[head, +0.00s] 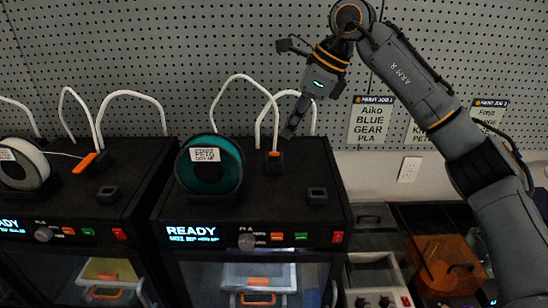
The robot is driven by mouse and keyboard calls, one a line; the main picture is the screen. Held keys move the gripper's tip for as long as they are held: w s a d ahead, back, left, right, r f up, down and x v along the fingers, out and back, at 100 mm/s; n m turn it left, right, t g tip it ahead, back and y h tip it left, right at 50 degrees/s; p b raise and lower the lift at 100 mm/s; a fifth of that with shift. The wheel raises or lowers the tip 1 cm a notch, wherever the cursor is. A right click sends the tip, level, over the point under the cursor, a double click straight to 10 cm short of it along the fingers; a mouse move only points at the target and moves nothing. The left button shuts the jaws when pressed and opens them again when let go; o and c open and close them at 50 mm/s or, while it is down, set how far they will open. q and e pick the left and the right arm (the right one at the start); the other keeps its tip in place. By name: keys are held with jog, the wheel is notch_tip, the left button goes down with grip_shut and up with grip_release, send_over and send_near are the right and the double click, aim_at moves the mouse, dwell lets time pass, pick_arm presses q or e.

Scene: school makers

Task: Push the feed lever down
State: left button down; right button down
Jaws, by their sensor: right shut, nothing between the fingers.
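Two black printers stand side by side, and each has an orange feed lever on top. The right printer's lever (274,153) shows as a small orange piece on a black block behind the teal spool. The left printer's lever (85,162) is a longer orange bar that looks tilted. My right gripper (290,131) reaches down from the upper right, shut and empty. Its tips are just above and right of the right printer's lever; I cannot tell if they touch. My left gripper is not in view.
The right printer (240,265) carries a teal spool (222,175) and white looped tubes (240,78) near my gripper. The left printer (110,225) holds a white spool (38,168). A grey pegboard (200,30) stands behind. Label cards (370,120) hang on the right.

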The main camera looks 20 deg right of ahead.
aim_at(274, 154)
jog(key=b+x, duration=0.1)
jog(key=x, duration=0.2)
jog(key=shift+a+f+b, duration=0.15)
jog(key=shift+f+b, duration=1.4)
jog(key=shift+f, duration=0.55)
jog(key=shift+w+r, duration=0.1)
jog(key=shift+r, duration=0.1)
jog(key=shift+s+d+r, duration=0.25)
jog(key=shift+s+d, duration=0.05)
jog(key=shift+d, duration=0.25)
jog(key=shift+s+d+r, duration=0.25)
jog(key=shift+s+d, duration=0.05)
jog(key=shift+d, duration=0.3)
jog(key=shift+s+d, duration=0.2)
jog(key=shift+d, duration=0.1)
